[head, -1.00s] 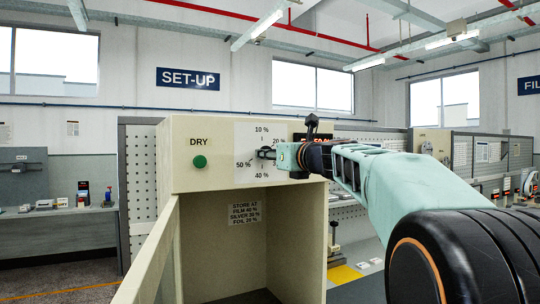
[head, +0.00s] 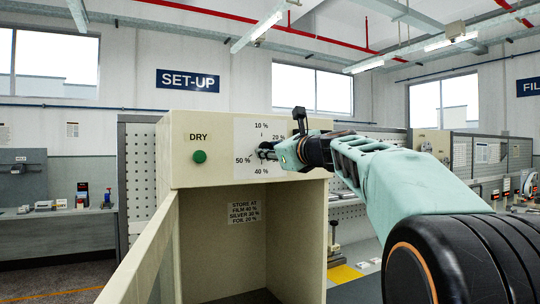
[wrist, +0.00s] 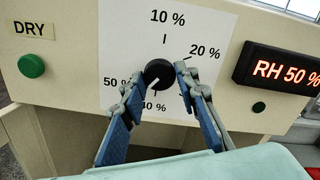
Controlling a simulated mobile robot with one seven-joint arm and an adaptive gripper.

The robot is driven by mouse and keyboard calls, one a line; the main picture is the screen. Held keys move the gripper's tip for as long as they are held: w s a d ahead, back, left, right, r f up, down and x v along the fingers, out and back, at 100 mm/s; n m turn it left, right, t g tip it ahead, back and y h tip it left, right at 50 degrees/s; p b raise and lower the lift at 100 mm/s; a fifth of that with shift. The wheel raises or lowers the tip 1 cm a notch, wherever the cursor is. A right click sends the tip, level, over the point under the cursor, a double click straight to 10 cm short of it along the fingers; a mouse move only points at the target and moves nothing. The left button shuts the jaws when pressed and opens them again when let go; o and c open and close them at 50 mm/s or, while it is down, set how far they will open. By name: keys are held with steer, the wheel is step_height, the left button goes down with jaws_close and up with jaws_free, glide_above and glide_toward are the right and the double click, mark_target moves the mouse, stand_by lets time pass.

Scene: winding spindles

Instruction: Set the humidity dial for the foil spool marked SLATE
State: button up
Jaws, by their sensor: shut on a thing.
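The humidity dial (wrist: 158,73) is a round black knob with a white pointer line on a white scale plate (head: 247,134). In the wrist view the pointer slants to the lower left, between the 50 % and 40 % marks. My gripper (wrist: 161,77) has its blue-grey fingers on either side of the dial and is shut on it. In the head view my gripper (head: 266,151) reaches the plate from the right and hides most of the dial. The red display (wrist: 289,70) reads RH 50 %. No spool marked SLATE is in view.
A label (head: 244,212) in the cream cabinet (head: 190,125) reads film 40 %, silver 30 %, foil 20 %. A green DRY button (head: 199,157) is left of the scale. The cabinet's open compartment below looks empty. A small dark button (wrist: 258,107) sits under the display.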

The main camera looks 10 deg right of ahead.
steer(key=n+b, duration=0.3)
steer(key=n, duration=0.6)
steer(key=n+b, duration=0.3)
steer(key=n, duration=0.6)
steer(key=n+b, duration=0.4)
steer(key=n, duration=0.5)
steer(key=shift+r, duration=0.25)
steer(key=shift+n+b, duration=0.35)
steer(key=shift+n, duration=1.75)
steer(key=o, duration=1.1)
